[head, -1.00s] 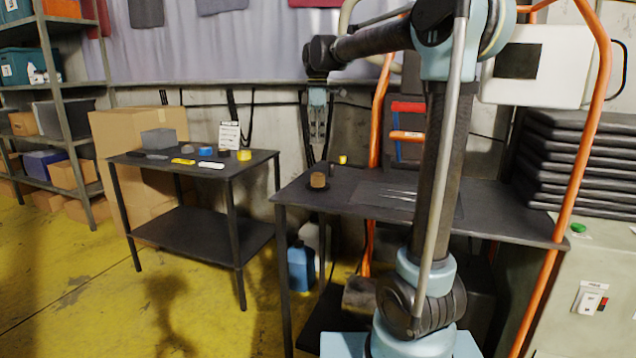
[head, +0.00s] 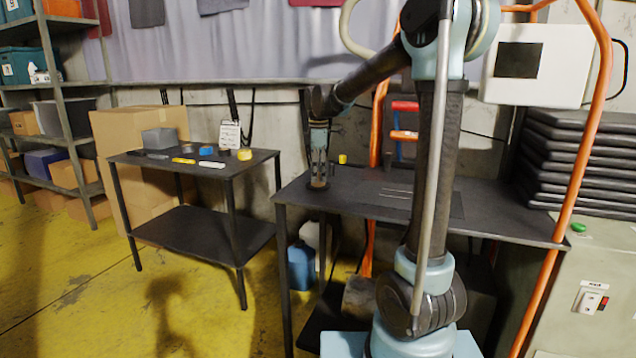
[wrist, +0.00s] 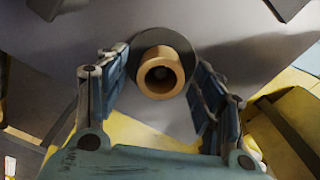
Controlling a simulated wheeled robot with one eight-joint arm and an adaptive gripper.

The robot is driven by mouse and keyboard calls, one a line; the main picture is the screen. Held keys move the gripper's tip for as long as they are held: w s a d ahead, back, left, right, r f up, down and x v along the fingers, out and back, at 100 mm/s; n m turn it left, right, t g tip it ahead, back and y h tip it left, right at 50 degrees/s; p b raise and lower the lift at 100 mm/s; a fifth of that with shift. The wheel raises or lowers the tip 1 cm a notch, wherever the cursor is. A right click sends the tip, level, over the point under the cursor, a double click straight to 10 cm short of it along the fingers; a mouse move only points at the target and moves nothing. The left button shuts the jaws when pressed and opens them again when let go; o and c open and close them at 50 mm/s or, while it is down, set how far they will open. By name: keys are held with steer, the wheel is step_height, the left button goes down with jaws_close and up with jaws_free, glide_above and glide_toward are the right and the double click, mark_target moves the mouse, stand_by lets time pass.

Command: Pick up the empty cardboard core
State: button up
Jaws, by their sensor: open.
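The empty cardboard core (wrist: 144,84) is a short tan tube standing upright in the wrist view, its round hole facing my camera. A dark round piece (wrist: 184,52) shows under and around it on the grey tabletop. My gripper (wrist: 161,82) is open, with one finger on each side of the core and a gap visible on both sides. In the head view my gripper (head: 319,183) points down at the left end of the right-hand table, and its fingers mostly hide the core.
The right-hand table (head: 345,201) has a small yellow item (head: 342,159) behind my gripper and a flat dark mat (head: 440,203) to the right. Another table (head: 262,155) at left holds tape rolls, a grey box and a sign. An orange frame (head: 378,130) rises behind.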

steer(key=shift+f, duration=0.9)
steer(key=c, duration=0.8)
steer(key=shift+c, duration=0.2)
steer(key=shift+r, duration=0.1)
